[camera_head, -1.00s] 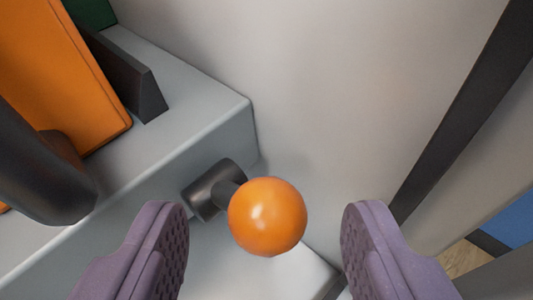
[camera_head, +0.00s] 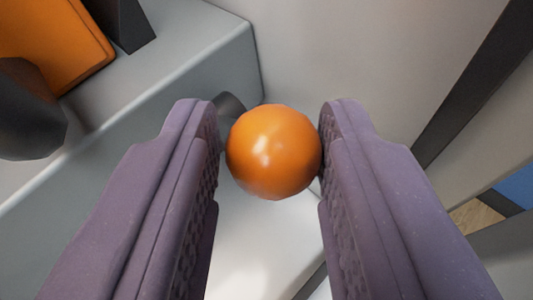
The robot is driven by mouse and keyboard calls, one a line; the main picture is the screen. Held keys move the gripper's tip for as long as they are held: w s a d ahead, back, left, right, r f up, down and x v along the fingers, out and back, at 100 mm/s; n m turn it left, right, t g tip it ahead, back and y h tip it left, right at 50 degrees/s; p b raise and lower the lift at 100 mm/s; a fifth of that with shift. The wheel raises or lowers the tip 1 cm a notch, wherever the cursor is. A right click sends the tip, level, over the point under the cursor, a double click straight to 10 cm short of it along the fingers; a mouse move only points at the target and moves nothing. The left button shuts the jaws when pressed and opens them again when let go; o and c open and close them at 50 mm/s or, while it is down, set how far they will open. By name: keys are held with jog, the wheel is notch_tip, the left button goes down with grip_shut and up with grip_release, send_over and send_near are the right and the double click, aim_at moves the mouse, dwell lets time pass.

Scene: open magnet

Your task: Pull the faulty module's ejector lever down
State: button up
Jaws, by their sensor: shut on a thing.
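The ejector lever's round orange knob (camera_head: 273,152) is in the middle of the head camera view. Its dark stem (camera_head: 230,104) shows behind it at upper left, partly hidden by the left finger and the knob. My gripper (camera_head: 271,150) has its two purple, textured fingers shut on the knob, one on each side near their tips. The grey ledge (camera_head: 190,75) stands behind the stem. Whether the orange panel (camera_head: 50,38) at upper left is the faulty module, I cannot tell.
A dark rounded part (camera_head: 28,110) sticks out at the left edge. A dark wedge (camera_head: 122,22) stands on the ledge. A pale wall (camera_head: 350,50) rises behind, with a dark strip (camera_head: 468,90) at right. A light surface lies below the knob.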

jog(key=b, duration=0.1)
jog(key=f+t+b, duration=0.1)
jog(key=b, duration=0.1)
jog(key=f+m+b, duration=0.1)
jog(key=b, duration=0.1)
jog(key=shift+s+d+t, duration=0.25)
jog(key=shift+t, duration=0.05)
jog(key=t+b, duration=0.1)
jog(key=b, duration=0.1)
jog(key=f+m+b, duration=0.1)
jog(key=b, duration=0.2)
jog(key=shift+s+d+f+t, duration=0.1)
jog(key=shift+s+t, duration=0.1)
jog(key=shift+t, duration=0.2)
jog(key=b, duration=0.2)
jog(key=m+t+b, duration=0.1)
jog(key=b, duration=0.1)
jog(key=shift+f+m, duration=0.3)
jog(key=shift+c, duration=0.2)
jog(key=shift+t+b, duration=0.3)
jog(key=shift+b, duration=0.1)
jog(key=o, duration=1)
jog(key=shift+o, duration=0.2)
jog(key=shift+r, duration=0.1)
